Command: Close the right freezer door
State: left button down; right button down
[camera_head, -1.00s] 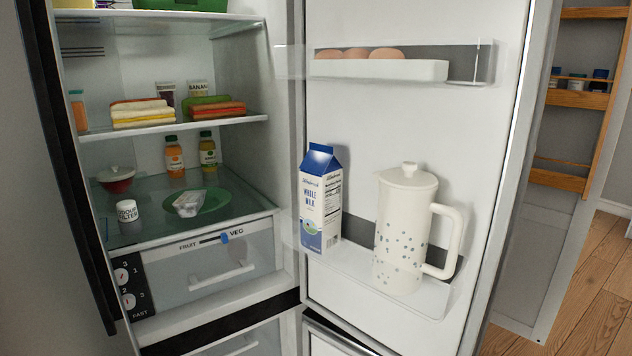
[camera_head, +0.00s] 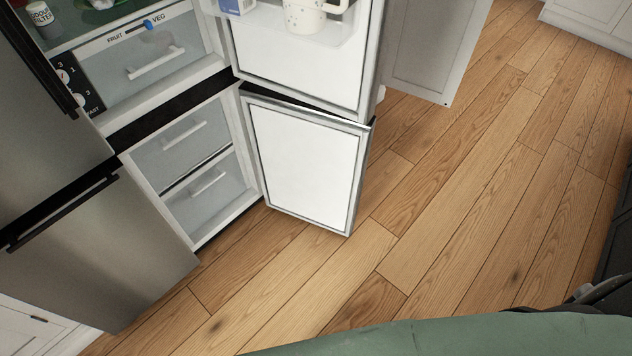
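The right freezer door (camera_head: 304,166) is the lower right door of the fridge-freezer. The door's outer face and handle are hidden. Neither of my grippers is in view.
The upper right fridge door (camera_head: 297,62) also stands open above, with a jug (camera_head: 302,16) on its shelf. The left freezer door (camera_head: 95,250) looks shut. Wooden floor (camera_head: 470,210) is clear in front and to the right. A panel (camera_head: 432,45) stands behind.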

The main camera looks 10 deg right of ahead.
aim_at(311, 161)
jog(key=k+u, duration=0.2)
jog(key=u, duration=1.25)
jog(key=l+u, duration=0.3)
jog(key=l, duration=0.15)
jog(key=k+l+u, duration=0.1)
jog(key=l+u, duration=0.2)
jog(key=l, duration=0.15)
jog(key=k+l+u, duration=0.1)
jog(key=l+u, duration=0.2)
jog(key=l, duration=0.15)
jog(key=k+l+u, duration=0.15)
jog(key=l+u, duration=0.15)
jog(key=l, duration=0.15)
jog(key=k+l, duration=0.15)
jog(key=l, duration=0.25)
jog(key=k+l, duration=0.2)
jog(key=l, duration=0.15)
jog(key=k+l, duration=0.15)
jog(key=l, duration=0.25)
jog(key=k+l, duration=0.15)
jog(key=l, duration=0.2)
jog(key=k+l, duration=0.2)
jog(key=l, duration=0.2)
jog(key=k+l, duration=0.15)
jog(key=l, duration=0.2)
jog(key=k+l, duration=0.15)
jog(key=l, duration=0.25)
